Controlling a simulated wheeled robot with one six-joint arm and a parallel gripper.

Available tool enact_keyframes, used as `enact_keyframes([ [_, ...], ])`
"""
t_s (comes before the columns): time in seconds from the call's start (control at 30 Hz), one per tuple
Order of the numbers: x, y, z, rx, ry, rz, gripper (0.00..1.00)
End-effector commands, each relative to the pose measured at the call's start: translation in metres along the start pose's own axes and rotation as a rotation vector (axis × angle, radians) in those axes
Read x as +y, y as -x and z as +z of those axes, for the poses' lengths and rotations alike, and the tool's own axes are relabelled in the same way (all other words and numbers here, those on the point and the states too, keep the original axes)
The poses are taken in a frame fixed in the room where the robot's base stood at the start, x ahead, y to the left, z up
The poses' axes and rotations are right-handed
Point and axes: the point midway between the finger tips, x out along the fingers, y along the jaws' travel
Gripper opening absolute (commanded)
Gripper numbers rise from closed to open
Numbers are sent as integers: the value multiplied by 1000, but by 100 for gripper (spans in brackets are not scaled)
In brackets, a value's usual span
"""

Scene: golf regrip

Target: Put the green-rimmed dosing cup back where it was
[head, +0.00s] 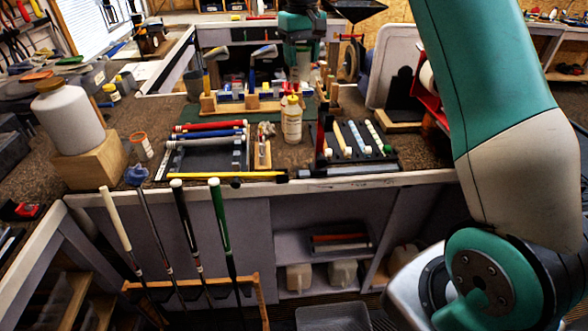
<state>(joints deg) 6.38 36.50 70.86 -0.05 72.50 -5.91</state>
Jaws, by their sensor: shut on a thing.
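My gripper (300,74) is at the end of my teal wrist at the top middle. It points down over the far part of the bench, behind a white bottle with a yellow top. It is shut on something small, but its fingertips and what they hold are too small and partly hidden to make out. I cannot pick out a green-rimmed dosing cup. A small cup with an orange rim (141,146) stands on the bench at the left, well apart from my gripper.
The bench holds a large white jar (68,118) on a wooden block (92,164), the yellow-topped bottle (292,122), a tray of coloured grips (207,146) and a dark grip rack (362,148). Several golf clubs (182,215) lean at the front. Bare bench shows near the orange-rimmed cup.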

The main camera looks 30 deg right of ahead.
Motion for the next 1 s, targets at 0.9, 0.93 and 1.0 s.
enact_keyframes([
  [0.9,-3,-190,2,-7,4,-1,25],
  [0.93,-3,-197,1,-6,4,-1,25],
  [1.0,-3,-212,1,-4,4,0,25],
])
